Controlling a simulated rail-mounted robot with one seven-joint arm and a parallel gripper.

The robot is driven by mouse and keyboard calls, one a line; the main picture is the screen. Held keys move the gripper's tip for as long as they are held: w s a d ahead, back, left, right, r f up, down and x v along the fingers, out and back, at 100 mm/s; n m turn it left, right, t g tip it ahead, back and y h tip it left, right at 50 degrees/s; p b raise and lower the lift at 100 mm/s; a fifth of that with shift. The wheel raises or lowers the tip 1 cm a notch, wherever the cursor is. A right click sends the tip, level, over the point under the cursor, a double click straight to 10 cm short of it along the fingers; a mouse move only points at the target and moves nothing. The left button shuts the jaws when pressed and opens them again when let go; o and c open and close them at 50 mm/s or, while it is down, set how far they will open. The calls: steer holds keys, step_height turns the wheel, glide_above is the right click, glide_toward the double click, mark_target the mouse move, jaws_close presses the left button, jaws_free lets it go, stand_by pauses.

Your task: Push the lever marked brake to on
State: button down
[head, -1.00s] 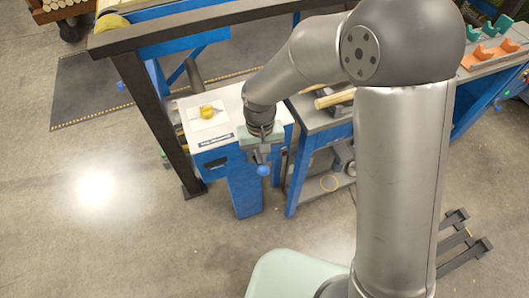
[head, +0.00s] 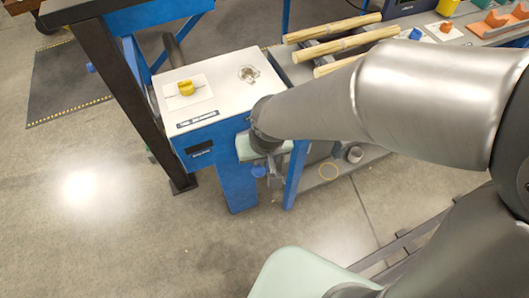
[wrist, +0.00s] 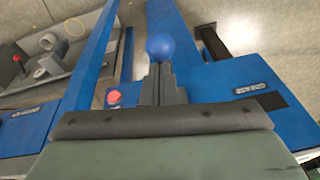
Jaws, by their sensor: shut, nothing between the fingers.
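A round blue knob (head: 259,171), which looks like a lever's end, stands out in front of the blue cabinet (head: 230,190). My gripper (head: 272,176) is beside it, low against the cabinet's right front. In the wrist view, my gripper's grey fingers (wrist: 159,84) are shut and empty, and the blue knob (wrist: 160,46) shows just beyond their tips. I cannot tell whether they touch. The lever's shaft is hidden behind the fingers, so its position cannot be read. A small label (wrist: 250,89) on the blue face is too small to read surely.
The cabinet's white top (head: 222,100) carries a yellow knob (head: 186,88) on a plate. A dark post (head: 125,95) stands left of it. A bench with wooden rods (head: 340,48) is at the right. A red button (wrist: 114,97) shows in the wrist view.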

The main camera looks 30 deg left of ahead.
steer(key=shift+s+d+f+b, duration=0.2)
steer(key=shift+f+b, duration=0.1)
steer(key=shift+f, duration=0.35)
steer(key=shift+a+r, duration=0.1)
steer(key=shift+r, duration=0.1)
steer(key=shift+r+p, duration=0.1)
steer(key=shift+p, duration=0.2)
steer(key=shift+r+p, duration=0.5)
steer(key=shift+r, duration=0.2)
